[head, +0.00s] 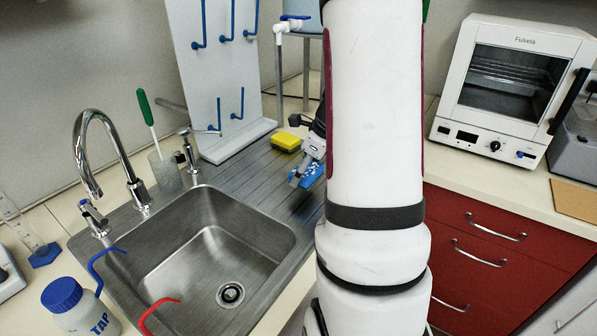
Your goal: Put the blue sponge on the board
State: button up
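My gripper (303,171) is over the grey ribbed draining board (262,172) beside the sink, partly hidden behind my white arm. A blue piece (313,172), which looks like the blue sponge, shows at its fingertips. The view is too small to tell whether the fingers are closed on it or only around it. A dark shadow lies on the draining board just below. A yellow sponge (287,141) with a dark underside lies on the draining board behind and left of the gripper. A tan flat board (574,199) lies on the counter at the far right.
The steel sink (210,240) and its tap (95,150) are at left. A white pegboard (215,75) with blue hooks stands behind. A beaker (166,172) holds a green-handled brush. A white oven (510,90) stands on the right counter. A blue-capped bottle (80,308) is at front left.

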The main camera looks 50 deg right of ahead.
jog(key=w, duration=0.1)
jog(key=w+d, duration=0.1)
jog(key=w, duration=0.1)
jog(key=shift+w+d+f, duration=0.2)
jog(key=shift+d+f, duration=0.1)
jog(key=shift+d, duration=0.1)
jog(key=shift+f, duration=1.65)
jog(key=o, duration=1.2)
jog(key=shift+f, duration=0.15)
